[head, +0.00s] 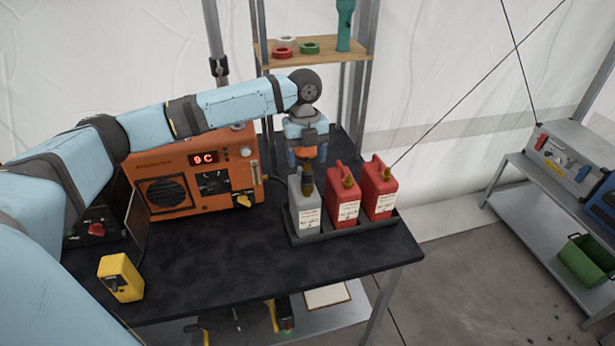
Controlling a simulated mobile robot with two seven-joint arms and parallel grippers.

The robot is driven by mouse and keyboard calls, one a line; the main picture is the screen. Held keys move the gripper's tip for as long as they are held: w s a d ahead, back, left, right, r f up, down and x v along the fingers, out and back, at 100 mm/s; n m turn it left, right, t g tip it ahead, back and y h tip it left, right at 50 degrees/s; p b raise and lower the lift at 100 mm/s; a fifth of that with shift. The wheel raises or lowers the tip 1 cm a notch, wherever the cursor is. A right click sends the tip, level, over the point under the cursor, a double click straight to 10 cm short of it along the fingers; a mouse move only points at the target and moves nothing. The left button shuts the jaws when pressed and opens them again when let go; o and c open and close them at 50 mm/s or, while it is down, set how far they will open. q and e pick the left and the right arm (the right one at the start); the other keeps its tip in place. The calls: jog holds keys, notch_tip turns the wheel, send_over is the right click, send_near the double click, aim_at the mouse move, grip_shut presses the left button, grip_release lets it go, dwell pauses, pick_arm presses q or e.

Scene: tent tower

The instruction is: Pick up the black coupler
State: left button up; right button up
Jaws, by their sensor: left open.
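I cannot pick out a black coupler for certain in the head view. My left gripper (307,160) points down above the grey canister (307,212), at the left end of a dark tray (350,231). A dark, narrow piece stands between the jaws and the canister top. I cannot tell whether it is the canister's spout or part of the gripper. The jaws are open. My right gripper is not in view.
Two red canisters (343,200) (377,190) stand right of the grey one. An orange unit (195,175) reading "9C" and a yellow box (120,277) are on the dark table (215,265). A wooden shelf (312,52) rises behind. The table's front middle is clear.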

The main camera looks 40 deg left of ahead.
aim_at(307, 170)
pick_arm(q)
jog(key=f, duration=0.3)
jog(key=f+p, duration=0.1)
jog(key=f, duration=0.1)
jog(key=shift+s+d+f, duration=0.1)
jog(key=shift+s+d, duration=0.15)
jog(key=shift+d, duration=0.05)
jog(key=c, duration=1)
